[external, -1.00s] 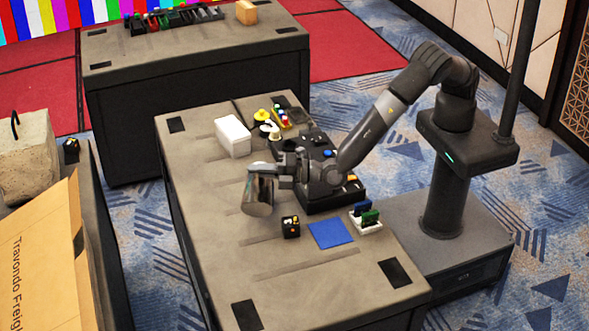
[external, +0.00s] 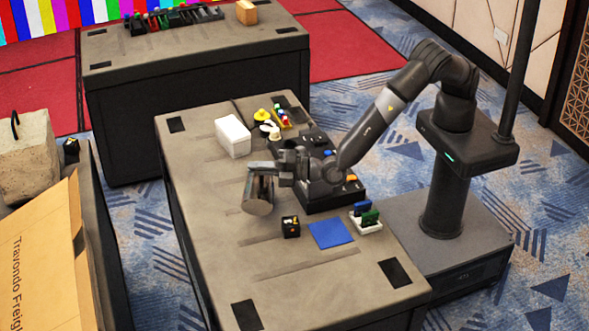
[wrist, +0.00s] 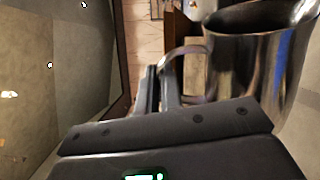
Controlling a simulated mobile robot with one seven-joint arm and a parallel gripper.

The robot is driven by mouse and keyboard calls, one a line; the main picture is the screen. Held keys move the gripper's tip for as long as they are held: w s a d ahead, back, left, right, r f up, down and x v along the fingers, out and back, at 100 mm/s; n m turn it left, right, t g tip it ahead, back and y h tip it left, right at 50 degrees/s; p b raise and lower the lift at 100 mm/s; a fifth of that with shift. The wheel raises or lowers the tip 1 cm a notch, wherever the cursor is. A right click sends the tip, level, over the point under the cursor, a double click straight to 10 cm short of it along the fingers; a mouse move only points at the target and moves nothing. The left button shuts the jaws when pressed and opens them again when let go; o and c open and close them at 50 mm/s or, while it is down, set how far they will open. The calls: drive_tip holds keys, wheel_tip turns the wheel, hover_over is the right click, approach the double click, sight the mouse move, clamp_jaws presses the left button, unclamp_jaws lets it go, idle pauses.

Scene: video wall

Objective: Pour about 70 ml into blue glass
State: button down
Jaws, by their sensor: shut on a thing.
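A shiny metal jug (external: 259,194) hangs over the left side of the near table in the external view. My gripper (external: 270,171) is shut on its handle, which shows between the fingers (wrist: 170,82) in the wrist view. There the jug (wrist: 265,60) fills the upper right, with its dark opening at the top. The wrist view's background is turned sideways, and the jug looks tilted. I cannot see any liquid or stream. I cannot make out a blue glass in either view; the jug or gripper may hide it.
On the near table (external: 200,215) are a white box (external: 232,136), a small black cube (external: 290,227), a flat blue square (external: 331,233), a white holder with blue and green pieces (external: 366,217), and a black tray (external: 325,195) beside my arm. The table's front part is clear.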

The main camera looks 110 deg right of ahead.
sight(257, 196)
drive_tip(key=shift+s+d+r+m, duration=0.15)
drive_tip(key=shift+d+r+m, duration=0.1)
drive_tip(key=shift+d, duration=0.1)
drive_tip(key=shift+s+d+r+m, duration=0.1)
drive_tip(key=shift+s+d+m, duration=0.05)
drive_tip(key=shift+d+m, duration=0.15)
idle(0.8)
drive_tip(key=a+n, duration=0.1)
drive_tip(key=w+a+f+n, duration=0.1)
drive_tip(key=a+f+n, duration=0.1)
drive_tip(key=a, duration=0.1)
drive_tip(key=shift+w+f+n, duration=0.25)
drive_tip(key=shift+w+n, duration=0.1)
drive_tip(key=shift+w+a+f+n, duration=0.2)
drive_tip(key=shift+a+f+n, duration=0.1)
drive_tip(key=shift+f+n, duration=0.25)
drive_tip(key=shift+w+a+f+n, duration=0.15)
drive_tip(key=shift+a+f+n, duration=0.15)
drive_tip(key=shift+f+n, duration=0.2)
idle(0.9)
